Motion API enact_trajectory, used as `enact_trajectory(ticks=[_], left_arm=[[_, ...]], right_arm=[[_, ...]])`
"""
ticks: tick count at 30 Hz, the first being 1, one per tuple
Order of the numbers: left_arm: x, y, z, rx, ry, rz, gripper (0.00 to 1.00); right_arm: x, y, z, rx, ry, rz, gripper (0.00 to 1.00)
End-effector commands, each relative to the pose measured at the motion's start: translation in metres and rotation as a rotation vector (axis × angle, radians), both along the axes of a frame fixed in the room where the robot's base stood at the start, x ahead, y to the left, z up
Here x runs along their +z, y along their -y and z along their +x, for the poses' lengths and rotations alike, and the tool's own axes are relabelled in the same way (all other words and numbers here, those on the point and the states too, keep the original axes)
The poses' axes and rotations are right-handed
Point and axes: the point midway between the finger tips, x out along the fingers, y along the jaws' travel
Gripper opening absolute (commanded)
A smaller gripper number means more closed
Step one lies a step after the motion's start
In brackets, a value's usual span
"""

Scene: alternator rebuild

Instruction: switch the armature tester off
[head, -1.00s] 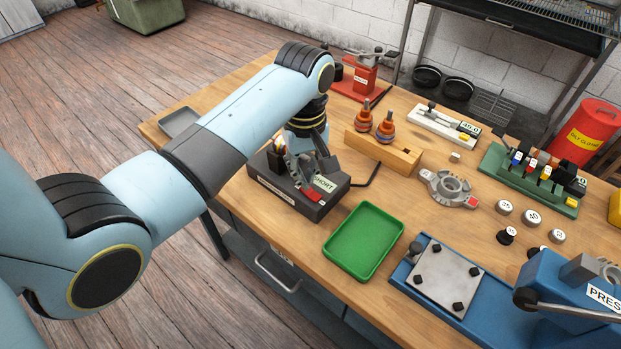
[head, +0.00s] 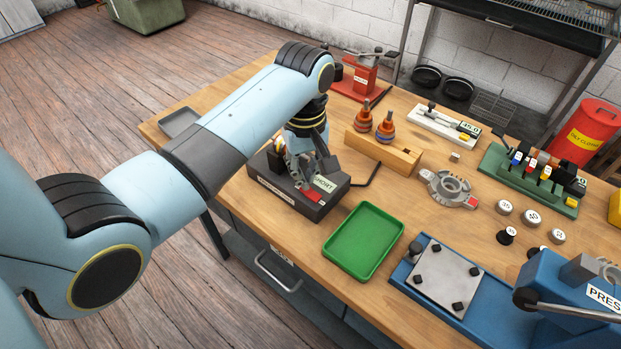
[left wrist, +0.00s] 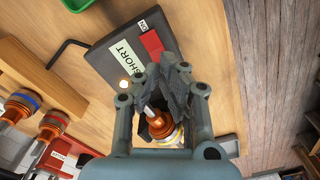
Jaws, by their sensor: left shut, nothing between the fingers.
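The armature tester (head: 268,191) is a dark box near the table's front left edge. It has a white label reading SHORT and a red switch (head: 314,195) on its top. In the left wrist view the red switch (left wrist: 152,43) lies beside a small ON label, and a small pale lamp (left wrist: 125,84) shows by the SHORT label. An armature with a copper-coloured end (left wrist: 157,124) shows behind my fingers. My left gripper (head: 305,182) is shut and empty, pointing down over the tester close to the switch. Contact with the switch cannot be told. My right gripper is out of view.
A green tray (head: 398,216) lies right of the tester. A black hex key (head: 372,175) and a wooden block (head: 400,158) with two armatures stand behind it. A blue press (head: 400,274) fills the front right. A grey tray (head: 180,121) lies at the far left.

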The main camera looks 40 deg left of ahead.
Motion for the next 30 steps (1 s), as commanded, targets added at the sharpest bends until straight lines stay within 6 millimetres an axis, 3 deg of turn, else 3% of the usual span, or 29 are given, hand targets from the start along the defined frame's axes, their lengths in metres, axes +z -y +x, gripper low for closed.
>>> enact_trajectory(ticks=[30], left_arm=[[-0.011,0.000,0.000,0.000,0.000,0.000,0.00]], right_arm=[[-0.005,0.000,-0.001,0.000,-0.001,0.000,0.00]])
